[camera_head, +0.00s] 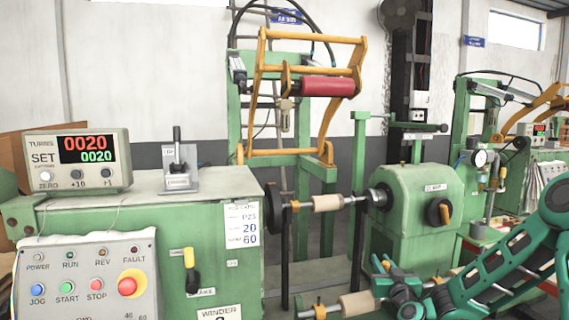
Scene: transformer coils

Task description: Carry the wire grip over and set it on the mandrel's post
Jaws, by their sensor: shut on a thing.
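My gripper (384,275) is at the lower middle right, low in front of the winder's green headstock. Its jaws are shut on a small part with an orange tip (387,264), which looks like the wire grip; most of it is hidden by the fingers. The mandrel (327,203) is a pale wooden cylinder lying level on the shaft left of the headstock. An orange collar (294,205) sits at its left end; any post there is too small to make out. My gripper is below and right of the mandrel, apart from it.
A second wooden mandrel (357,303) lies low, just left of my gripper. The green headstock (418,205) with an orange-black knob stands behind my arm. A green cabinet (215,240) with control panel fills the left. An orange frame with a red roller (327,86) hangs above.

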